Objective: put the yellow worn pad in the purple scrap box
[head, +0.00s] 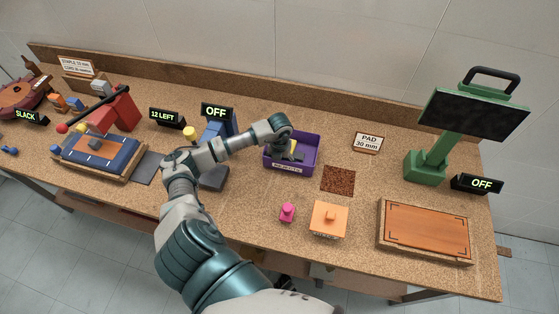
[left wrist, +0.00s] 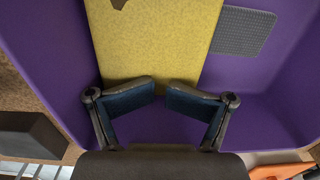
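The purple scrap box (head: 312,161) stands mid-table. The yellow worn pad (head: 294,147) is inside its outline, partly hidden by my left gripper (head: 284,146). In the left wrist view the yellow pad (left wrist: 158,40) fills the upper middle, between purple walls (left wrist: 48,50). My left gripper (left wrist: 160,93) is over the box, fingers angled inward with a small gap between the tips. Yellow shows behind and between them; no grip on the pad is visible. Whether the pad lies flat or leans is unclear. My right gripper is not in view.
A grey textured piece (left wrist: 243,30) is also in the box. A brown patch (head: 338,180), pink knob (head: 287,212) and orange block (head: 328,219) lie to the right. A wooden tray (head: 427,232) and green stand (head: 427,166) are farther right. A blue press (head: 218,128) stands left.

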